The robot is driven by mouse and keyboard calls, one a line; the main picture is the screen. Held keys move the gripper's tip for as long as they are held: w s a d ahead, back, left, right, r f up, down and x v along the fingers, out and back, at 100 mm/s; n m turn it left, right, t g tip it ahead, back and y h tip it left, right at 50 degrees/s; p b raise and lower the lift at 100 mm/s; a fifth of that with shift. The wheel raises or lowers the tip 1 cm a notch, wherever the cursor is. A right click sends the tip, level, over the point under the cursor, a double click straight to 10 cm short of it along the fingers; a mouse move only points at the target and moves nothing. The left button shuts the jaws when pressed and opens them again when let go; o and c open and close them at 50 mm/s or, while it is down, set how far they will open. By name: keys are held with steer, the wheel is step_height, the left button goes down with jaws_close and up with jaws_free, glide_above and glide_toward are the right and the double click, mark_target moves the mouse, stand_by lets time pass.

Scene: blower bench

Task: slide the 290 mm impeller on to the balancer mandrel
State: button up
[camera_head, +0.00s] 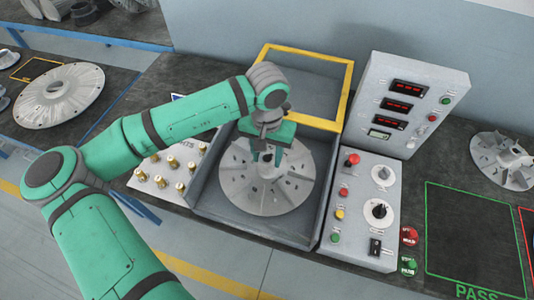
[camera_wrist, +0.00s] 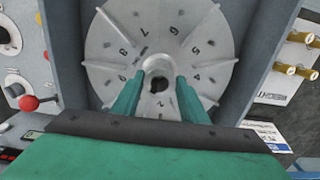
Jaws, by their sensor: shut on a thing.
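The impeller (camera_head: 240,180) is a pale grey disc with radial vanes and printed numbers. It lies over the balancer's grey open-topped bay (camera_head: 212,178), looking roughly level. In the wrist view the impeller (camera_wrist: 108,58) fills the space between the bay walls. My gripper (camera_head: 267,156) is above its centre. In the wrist view my gripper (camera_wrist: 158,92) has its two green fingers shut on either side of the raised hub (camera_wrist: 157,63). The hub's bore looks dark. I cannot make out the mandrel, nor tell whether it is inside the bore or how high the impeller sits.
A yellow-framed guard (camera_head: 346,92) stands raised behind the bay. Control boxes (camera_head: 365,205) stand close on the right, and brass weights (camera_head: 172,162) on the left. Another impeller (camera_head: 505,160) lies far right, and a large disc (camera_head: 58,95) far left. The green PASS square (camera_head: 470,235) is empty.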

steer(key=shift+f, duration=1.55)
stand_by(1.2)
steer(key=o, duration=1.2)
steer(key=shift+c, duration=0.2)
step_height(320, 180, up, 11)
steer(key=shift+f, duration=0.15)
